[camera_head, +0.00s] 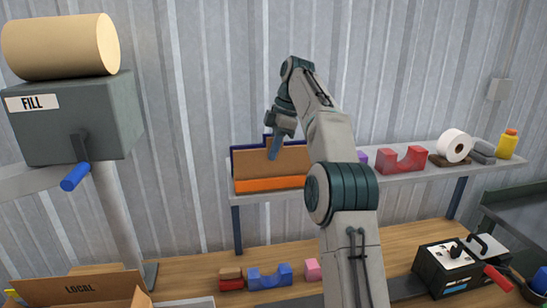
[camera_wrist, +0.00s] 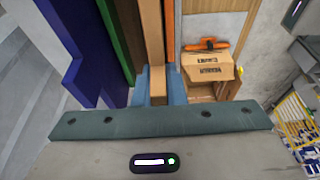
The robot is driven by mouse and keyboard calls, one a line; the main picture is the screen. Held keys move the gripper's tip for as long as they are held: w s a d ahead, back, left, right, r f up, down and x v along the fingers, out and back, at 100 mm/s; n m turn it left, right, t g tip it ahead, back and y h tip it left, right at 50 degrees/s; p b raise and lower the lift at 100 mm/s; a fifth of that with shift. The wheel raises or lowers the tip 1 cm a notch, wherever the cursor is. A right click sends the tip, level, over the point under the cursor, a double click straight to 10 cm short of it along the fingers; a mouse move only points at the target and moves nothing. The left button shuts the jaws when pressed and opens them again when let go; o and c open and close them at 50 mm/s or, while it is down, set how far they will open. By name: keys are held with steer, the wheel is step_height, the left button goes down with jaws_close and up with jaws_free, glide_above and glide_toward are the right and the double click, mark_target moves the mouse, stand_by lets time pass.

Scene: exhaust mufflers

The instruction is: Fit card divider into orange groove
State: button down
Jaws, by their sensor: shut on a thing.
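My gripper (camera_head: 275,154) has blue fingers and is at the brown card divider (camera_head: 249,164) on the wall shelf. In the wrist view the fingers (camera_wrist: 158,88) are shut on the tan edge of the divider (camera_wrist: 152,35). An orange panel (camera_head: 268,184) runs low along the front of the divider. In the wrist view an orange strip (camera_wrist: 169,30) lies close along the divider's right side. Blue (camera_wrist: 70,50), green and dark brown panels stand to its left. The divider's lower edge is hidden, so I cannot tell whether it sits in the orange groove.
The shelf (camera_head: 420,172) holds a red cradle block (camera_head: 401,160), a white roll (camera_head: 453,146) and a yellow bottle (camera_head: 507,144) to the right. Below, the bench (camera_head: 190,265) carries coloured blocks, an open carton (camera_head: 85,290) and a black machine (camera_head: 455,265). The grey FILL dispenser (camera_head: 70,120) stands left.

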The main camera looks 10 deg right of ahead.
steer(key=shift+f, duration=1.25)
steer(key=c, duration=1.5)
jaws_free()
steer(key=shift+f, duration=0.15)
steer(key=shift+d+r, duration=0.1)
steer(key=shift+r, duration=0.45)
steer(key=d, duration=1.2)
steer(key=shift+r, duration=0.15)
